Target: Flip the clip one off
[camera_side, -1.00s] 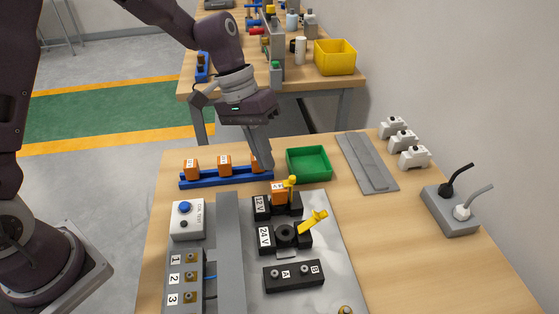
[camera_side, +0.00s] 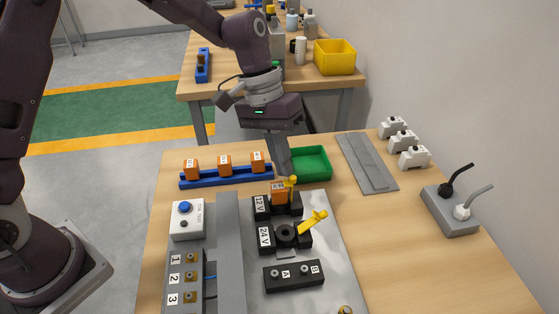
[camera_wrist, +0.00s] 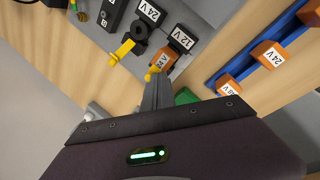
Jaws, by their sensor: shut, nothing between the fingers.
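The black 12V holder (camera_side: 262,207) has an orange block (camera_side: 278,193) seated in it. A small yellow clip lever (camera_side: 291,182) stands up at its far right; it also shows in the wrist view (camera_wrist: 152,75). The black 24V holder (camera_side: 266,237) is empty, with its yellow lever (camera_side: 314,221) tilted to the right. My gripper (camera_side: 286,174) is shut and empty, pointing down just behind the 12V holder's lever. In the wrist view its fingers (camera_wrist: 155,82) end very close to that lever; I cannot tell whether they touch.
A blue rack (camera_side: 228,178) with three orange blocks is at the back left. A green tray (camera_side: 318,178) sits just right of my gripper. A grey channel (camera_side: 228,250) runs left of the holders, and a black A/B block (camera_side: 293,276) lies in front.

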